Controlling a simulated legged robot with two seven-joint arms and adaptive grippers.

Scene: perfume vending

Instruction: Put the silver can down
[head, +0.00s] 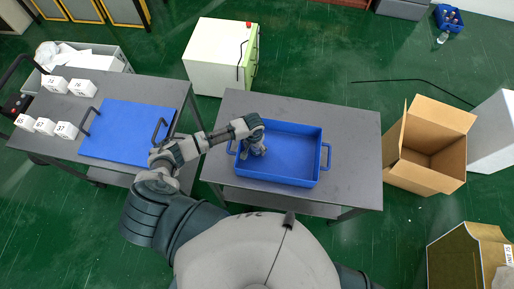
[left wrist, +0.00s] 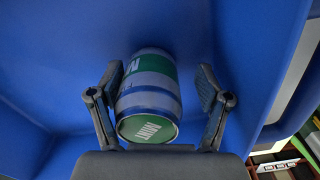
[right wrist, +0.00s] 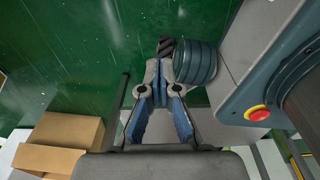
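In the head view my left gripper (head: 256,146) is low inside the tray's left part and hides the can. My right gripper (right wrist: 160,72) is empty, its fingertips together, away from the tray.
The tray stands on a grey table (head: 355,150). The rest of the tray looks empty. A second table at left holds a blue board (head: 125,130) with handles and several numbered white boxes (head: 45,126). An open cardboard box (head: 430,145) stands at right.

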